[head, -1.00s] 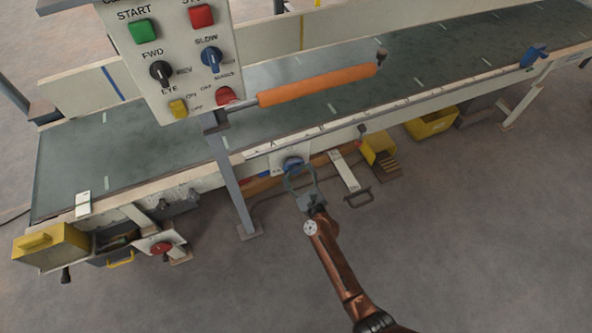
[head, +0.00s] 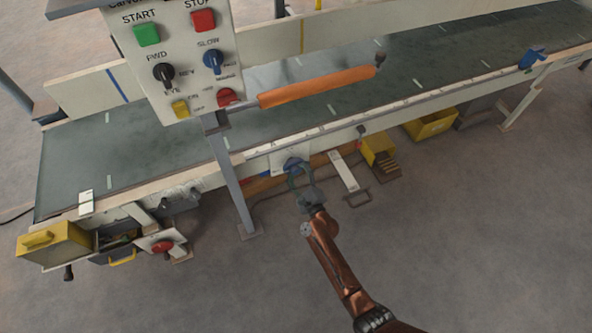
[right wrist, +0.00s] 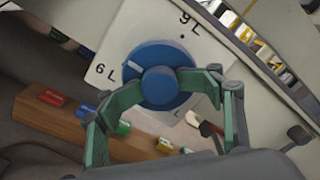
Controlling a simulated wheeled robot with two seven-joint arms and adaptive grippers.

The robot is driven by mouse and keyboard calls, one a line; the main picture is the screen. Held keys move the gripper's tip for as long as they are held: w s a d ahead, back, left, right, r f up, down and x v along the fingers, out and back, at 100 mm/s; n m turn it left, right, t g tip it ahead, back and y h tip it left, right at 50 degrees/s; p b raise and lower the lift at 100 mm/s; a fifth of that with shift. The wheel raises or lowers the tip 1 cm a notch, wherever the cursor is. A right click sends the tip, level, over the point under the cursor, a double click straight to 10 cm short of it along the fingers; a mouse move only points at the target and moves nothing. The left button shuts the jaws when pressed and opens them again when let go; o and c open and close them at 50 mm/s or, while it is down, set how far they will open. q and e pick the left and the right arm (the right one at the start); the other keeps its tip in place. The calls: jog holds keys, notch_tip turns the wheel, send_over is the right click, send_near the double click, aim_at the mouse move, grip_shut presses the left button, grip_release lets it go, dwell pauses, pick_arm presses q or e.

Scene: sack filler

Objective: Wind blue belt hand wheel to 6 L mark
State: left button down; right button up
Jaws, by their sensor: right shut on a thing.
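The blue hand wheel (right wrist: 150,58) sits on a white dial plate (right wrist: 205,55) in the right wrist view. A short white line on the wheel points left and slightly up, close to the 6 L mark (right wrist: 105,73). The 9 L mark (right wrist: 189,24) is at the upper right, and another mark at the lower right is partly hidden. My right gripper (right wrist: 160,92) is shut on the wheel, one finger on each side. In the head view the wheel (head: 293,164) is under the conveyor's near edge, with my right gripper (head: 300,177) on it. My left gripper is out of view.
The conveyor (head: 330,112) runs above the wheel. A control panel (head: 185,60) and an orange-handled bar (head: 318,87) stand over it. A grey post (head: 235,185) is left of my right arm. Yellow bins (head: 432,124) are to the right. The near floor is open.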

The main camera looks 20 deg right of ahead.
jog(key=shift+w+r+n, duration=0.2)
jog(key=shift+r+n, duration=0.3)
jog(key=shift+n, duration=0.6)
jog(key=shift+d+n, duration=0.1)
jog(key=shift+n, duration=0.3)
jog(key=n+p, duration=0.1)
jog(key=n, duration=0.1)
jog(key=shift+n, duration=0.4)
jog(key=o, duration=1)
jog(key=shift+f, duration=0.1)
jog(key=shift+s+f, duration=0.15)
jog(key=shift+f, duration=0.05)
